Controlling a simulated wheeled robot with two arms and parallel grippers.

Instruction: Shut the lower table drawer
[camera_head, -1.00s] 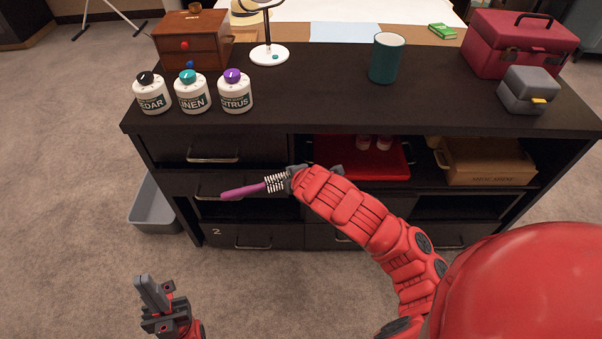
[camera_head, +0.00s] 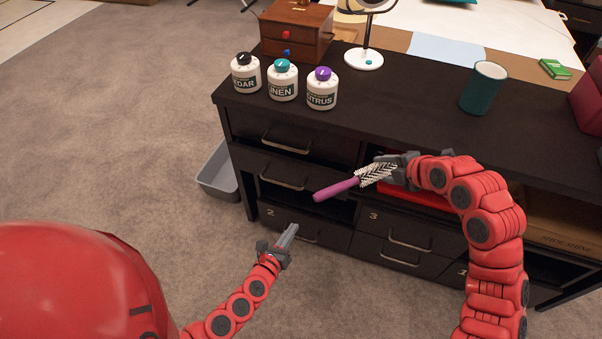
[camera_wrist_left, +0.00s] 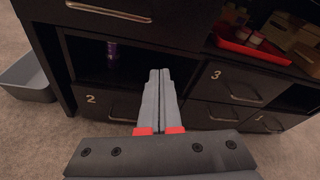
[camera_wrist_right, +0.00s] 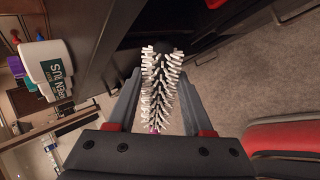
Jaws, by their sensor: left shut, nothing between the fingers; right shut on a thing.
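The dark cabinet's left column has an upper drawer with a bar handle (camera_head: 287,143) and a lower drawer with a bar handle (camera_head: 283,182) beneath it. A dark gap shows above the lower drawer's front; how far it stands out is hard to tell. Its handle also shows in the left wrist view (camera_wrist_left: 108,12). My left gripper (camera_head: 291,230) is shut and empty, in front of the drawer marked 2 (camera_wrist_left: 105,104), below the lower drawer; contact is unclear. My right gripper (camera_head: 388,165) is shut on the bristle end of a purple-handled brush (camera_head: 340,188), held before the cabinet.
An open compartment below the lower drawer holds a purple item (camera_wrist_left: 112,50). Drawer 3 (camera_wrist_left: 236,84) is to its right. Several white bottles (camera_head: 282,82), a wooden box (camera_head: 296,32) and a green cup (camera_head: 484,88) stand on top. A grey bin (camera_head: 218,172) is at the cabinet's left.

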